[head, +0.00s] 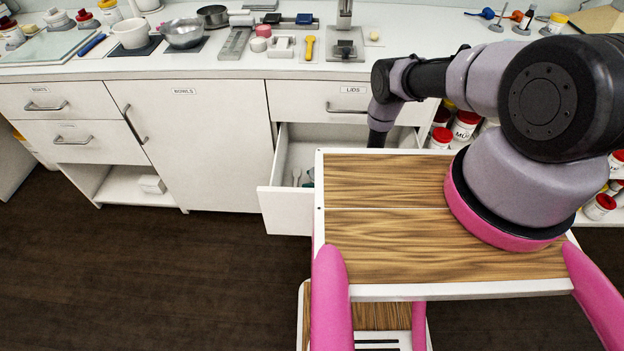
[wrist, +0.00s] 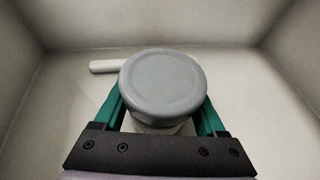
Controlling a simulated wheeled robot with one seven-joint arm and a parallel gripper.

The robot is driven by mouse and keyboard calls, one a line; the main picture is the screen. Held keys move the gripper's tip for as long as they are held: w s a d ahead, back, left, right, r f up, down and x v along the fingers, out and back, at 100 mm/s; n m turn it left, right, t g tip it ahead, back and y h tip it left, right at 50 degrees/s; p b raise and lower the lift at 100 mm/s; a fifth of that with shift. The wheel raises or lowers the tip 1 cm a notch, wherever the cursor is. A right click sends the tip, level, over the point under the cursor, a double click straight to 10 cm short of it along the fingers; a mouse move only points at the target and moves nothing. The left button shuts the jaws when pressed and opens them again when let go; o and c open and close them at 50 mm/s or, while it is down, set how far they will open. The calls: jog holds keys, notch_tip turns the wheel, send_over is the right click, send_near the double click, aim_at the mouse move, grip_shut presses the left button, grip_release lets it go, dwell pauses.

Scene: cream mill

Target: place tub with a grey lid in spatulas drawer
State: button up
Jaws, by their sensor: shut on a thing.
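The tub with a grey lid (wrist: 163,82) is in the wrist view, upright, between the two green fingers of my gripper (wrist: 163,112). My gripper is shut on it. Pale drawer walls surround the tub on the far, left and right sides. I cannot tell whether its base touches the drawer floor. In the head view an open drawer (head: 287,208) below the counter holds pale spatula-like tools (head: 297,177). The open drawer's own label is not visible.
A white handle-like piece (wrist: 108,66) lies on the drawer floor left of the tub. The drawer floor to the right is clear. The shut drawer labelled LIDS (head: 345,97) is above the open one. Red-lidded jars (head: 465,124) stand on shelves at the right.

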jog(key=shift+f, duration=0.15)
jog(key=o, duration=1.4)
jog(key=shift+o, duration=0.2)
jog(key=v, duration=1.2)
